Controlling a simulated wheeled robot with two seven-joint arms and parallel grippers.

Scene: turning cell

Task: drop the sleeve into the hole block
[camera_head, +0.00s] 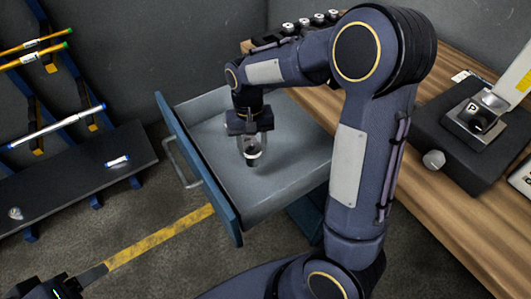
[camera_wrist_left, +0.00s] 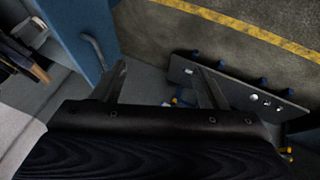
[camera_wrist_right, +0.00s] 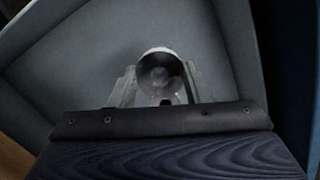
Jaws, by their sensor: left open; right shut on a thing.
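The sleeve (camera_head: 253,156) is a short grey metal ring-shaped piece, its round opening visible. My right gripper (camera_head: 250,142) points down into the open drawer and is shut on the sleeve. In the right wrist view the sleeve (camera_wrist_right: 161,74) sits between both fingers, with the grey drawer floor behind it. I cannot tell whether it touches that floor. My left gripper (camera_wrist_left: 162,84) is open and empty, away from the drawer. It is partly cut off at the bottom left of the head view. I cannot identify the hole block with certainty.
The grey drawer (camera_head: 290,178) with a blue front (camera_head: 200,170) stands open beside the wooden bench (camera_head: 450,215). A dark stand with a metal block (camera_head: 477,117) is on the bench. Several small holders (camera_head: 310,20) stand farther back. A dark shelf (camera_head: 75,180) is left.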

